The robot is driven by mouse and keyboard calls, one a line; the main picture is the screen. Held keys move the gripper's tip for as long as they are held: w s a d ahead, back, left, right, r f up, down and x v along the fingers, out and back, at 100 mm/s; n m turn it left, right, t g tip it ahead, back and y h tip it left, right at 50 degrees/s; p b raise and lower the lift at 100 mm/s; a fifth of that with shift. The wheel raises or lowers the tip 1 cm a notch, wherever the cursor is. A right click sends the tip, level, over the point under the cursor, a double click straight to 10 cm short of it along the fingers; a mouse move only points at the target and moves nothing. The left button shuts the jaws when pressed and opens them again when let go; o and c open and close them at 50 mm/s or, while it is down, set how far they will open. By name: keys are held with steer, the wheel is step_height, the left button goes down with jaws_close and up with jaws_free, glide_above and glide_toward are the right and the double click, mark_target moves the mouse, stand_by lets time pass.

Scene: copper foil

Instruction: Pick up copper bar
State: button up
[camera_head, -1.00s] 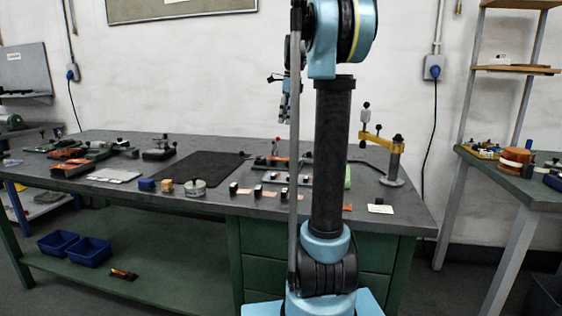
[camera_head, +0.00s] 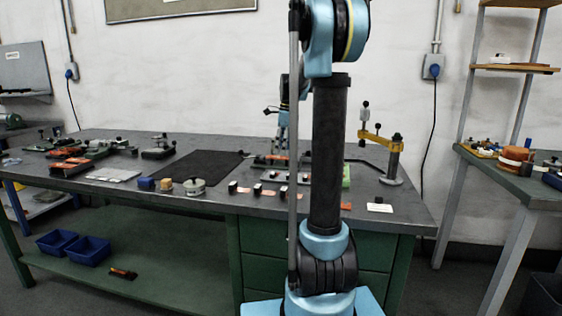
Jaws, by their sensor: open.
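My gripper (camera_head: 281,143) hangs over the back part of the workbench, just above a low tray with small parts. It is small in the view, and my own arm's thin pole hides part of it. It is open, and I see nothing held in it. Flat copper-coloured pieces (camera_head: 244,190) lie beside small dark blocks (camera_head: 233,187) near the bench's front edge. Another copper-coloured piece (camera_head: 346,206) lies right of my arm column. I cannot tell which of these is the copper bar; part of the bench is hidden behind my arm.
The grey workbench (camera_head: 120,203) holds a dark mat (camera_head: 196,166), a round metal piece (camera_head: 195,187) and a blue block (camera_head: 146,183). A yellow-armed stand (camera_head: 392,160) rises at the right. A white card (camera_head: 380,208) lies near the front right. A shelf unit stands farther right.

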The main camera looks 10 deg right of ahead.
mark_target(281, 158)
steer(key=shift+w+a+f, duration=0.1)
steer(key=shift+a+f, duration=0.05)
steer(key=shift+f, duration=1.2)
steer(key=c, duration=1.3)
steer(key=shift+r, duration=0.1)
